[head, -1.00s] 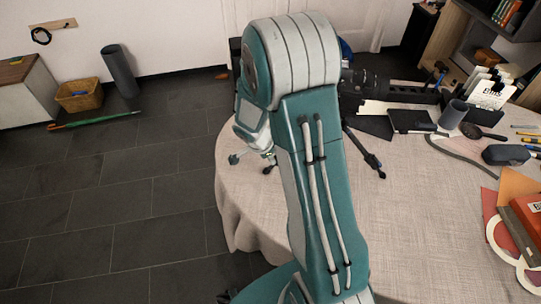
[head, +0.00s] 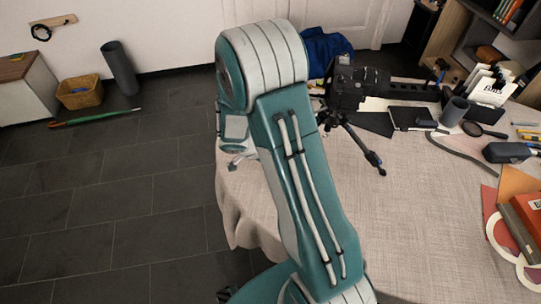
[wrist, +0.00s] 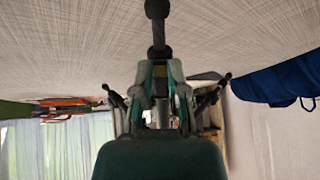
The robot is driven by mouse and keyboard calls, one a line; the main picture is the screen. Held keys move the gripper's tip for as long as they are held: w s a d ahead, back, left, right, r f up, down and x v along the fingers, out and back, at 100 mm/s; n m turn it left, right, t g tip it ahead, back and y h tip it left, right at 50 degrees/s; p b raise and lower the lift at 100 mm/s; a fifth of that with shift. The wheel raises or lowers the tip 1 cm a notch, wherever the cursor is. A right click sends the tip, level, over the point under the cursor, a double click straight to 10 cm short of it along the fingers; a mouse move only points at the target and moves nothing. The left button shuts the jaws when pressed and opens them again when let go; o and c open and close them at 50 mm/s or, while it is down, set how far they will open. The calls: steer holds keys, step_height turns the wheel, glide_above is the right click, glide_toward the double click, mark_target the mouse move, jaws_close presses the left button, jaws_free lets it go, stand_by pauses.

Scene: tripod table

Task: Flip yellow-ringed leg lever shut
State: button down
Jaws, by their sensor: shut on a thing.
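The tripod (head: 357,136) stands on the table with a black camera (head: 357,85) on it; one leg reaches toward the front right. In the wrist view a near black leg (wrist: 157,12) with a rounded foot runs up past the fingertips. Two further legs spread to the left (wrist: 113,98) and right (wrist: 215,92). My gripper (wrist: 159,72) covers the near leg's upper part, its fingers closed in on a part of it. The gripped part is hidden between the fingers; a yellow ring or the lever cannot be made out clearly. My arm hides most of the gripper in the head view.
The cloth-covered table (head: 420,230) is bare at its front middle. A dark cup (head: 453,111), a magnifier (head: 480,129), a grey case (head: 507,152) and books (head: 525,222) lie on the right. A blue cloth thing (head: 327,48) is behind the tripod.

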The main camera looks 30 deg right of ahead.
steer(key=c, duration=0.7)
jaws_free()
steer(key=shift+o, duration=0.2)
steer(key=shift+a, duration=0.1)
steer(key=v, duration=1.2)
